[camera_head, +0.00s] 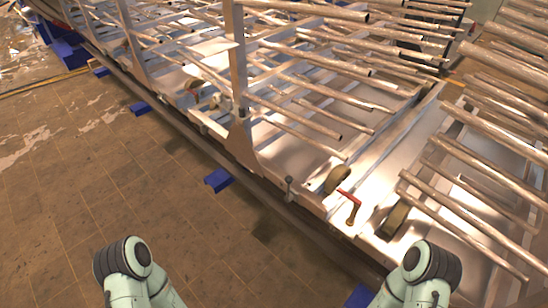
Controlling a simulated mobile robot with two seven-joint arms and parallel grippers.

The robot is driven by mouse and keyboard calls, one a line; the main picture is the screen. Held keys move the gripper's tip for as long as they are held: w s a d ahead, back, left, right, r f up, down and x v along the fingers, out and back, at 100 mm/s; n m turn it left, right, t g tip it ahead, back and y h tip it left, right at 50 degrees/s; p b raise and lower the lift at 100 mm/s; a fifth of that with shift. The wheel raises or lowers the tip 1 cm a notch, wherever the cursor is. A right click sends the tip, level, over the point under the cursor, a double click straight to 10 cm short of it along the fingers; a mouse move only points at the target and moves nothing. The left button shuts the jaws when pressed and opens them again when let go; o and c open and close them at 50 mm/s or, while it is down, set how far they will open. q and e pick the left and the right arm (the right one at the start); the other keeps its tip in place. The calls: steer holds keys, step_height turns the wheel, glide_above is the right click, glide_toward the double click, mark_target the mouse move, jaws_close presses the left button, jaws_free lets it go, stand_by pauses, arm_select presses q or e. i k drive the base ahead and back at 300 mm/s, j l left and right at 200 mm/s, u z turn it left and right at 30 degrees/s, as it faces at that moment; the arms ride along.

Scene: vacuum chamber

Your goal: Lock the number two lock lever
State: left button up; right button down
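A lever with a red handle (349,195) and a brass-coloured shaft stands on the front edge of the metal frame, right of centre. Its handle points toward the upper left of its shaft. A small grey post with a rounded top (290,186) stands on the same edge, to its left. I see no number on either, so I cannot tell which is number two. Only rounded pale green links of my two arms show at the bottom left and bottom right. Neither gripper is in view.
The long metal frame (235,140) carries many rods (300,125) that stick out to the right. Wheels (338,179) sit beside the red lever. Blue blocks (218,180) stand on the floor along the frame. The tiled floor (110,180) at left is clear.

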mark_target(289, 197)
steer(key=i+j+z, duration=0.1)
steer(key=i+j, duration=0.2)
steer(key=i+j+z, duration=0.1)
steer(key=i+j, duration=0.2)
steer(key=j, duration=0.2)
steer(key=i+j+z, duration=0.1)
steer(key=i+j, duration=0.2)
steer(key=j, duration=0.15)
steer(key=i+j+z, duration=0.1)
steer(key=i+j, duration=0.2)
steer(key=j, duration=0.15)
